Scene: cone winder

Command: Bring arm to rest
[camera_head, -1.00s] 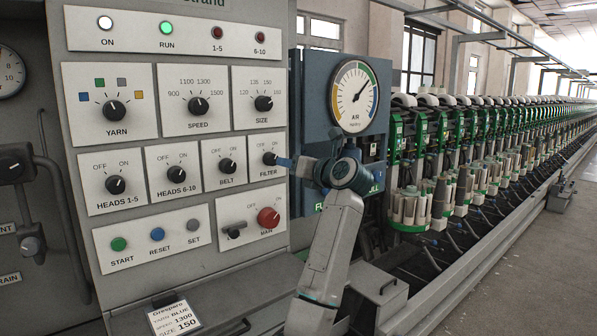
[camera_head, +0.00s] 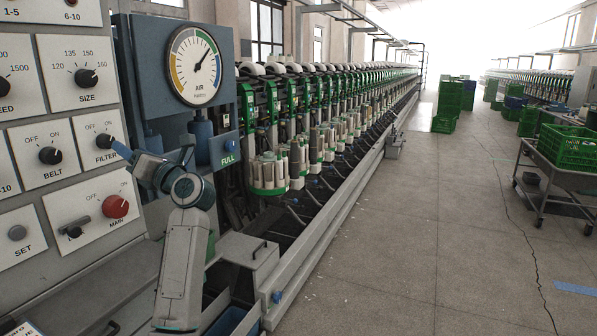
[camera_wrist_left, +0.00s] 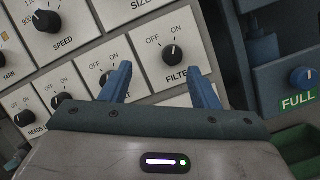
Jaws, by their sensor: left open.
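My left gripper (camera_head: 117,145) is at the lower right of the grey control panel, its blue fingers close beside the FILTER knob (camera_head: 104,141). In the left wrist view the gripper (camera_wrist_left: 159,72) is open, with its two blue fingers apart. The black FILTER knob (camera_wrist_left: 172,53) shows beyond the gap between them, and nothing is held. I cannot tell whether a finger touches the knob or panel. My left arm (camera_head: 180,262) rises from the bottom of the head view. My right gripper is out of view.
The red MAIN knob (camera_head: 115,206) is below the FILTER knob. A blue box with the AIR gauge (camera_head: 195,65) stands right of the panel. A long row of winding heads (camera_head: 268,172) runs back. The floor (camera_head: 400,250) is open; a cart with a green crate (camera_head: 568,147) stands right.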

